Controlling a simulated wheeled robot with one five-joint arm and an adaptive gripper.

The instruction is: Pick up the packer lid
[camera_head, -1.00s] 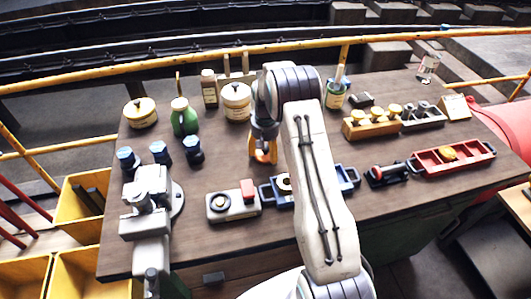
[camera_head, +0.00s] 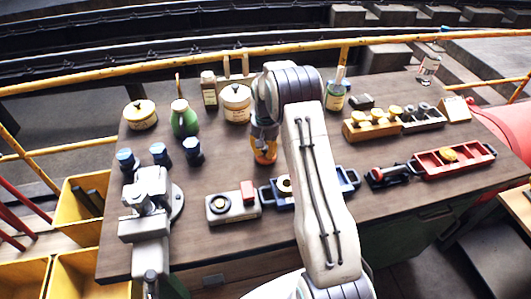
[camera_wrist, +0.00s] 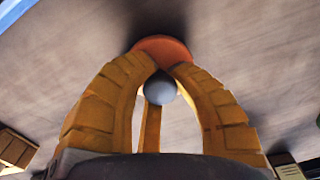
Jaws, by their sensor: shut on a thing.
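The packer lid is an orange disc (camera_wrist: 163,46) with a round grey knob (camera_wrist: 160,90) in the wrist view. My gripper (camera_wrist: 160,75) has its yellow fingers closed around the knob, with their tips at the disc. In the head view my gripper (camera_head: 264,157) points down at the middle of the workbench, behind the blue tray (camera_head: 353,177). The lid's orange edge barely shows under the fingertips there. I cannot tell whether the lid touches the bench top.
A cream lidded pot (camera_head: 236,103) and a green bottle (camera_head: 184,119) stand behind and left of my gripper. A grey box with a red block (camera_head: 229,207) lies in front. The bench (camera_head: 215,170) just left of my gripper is clear.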

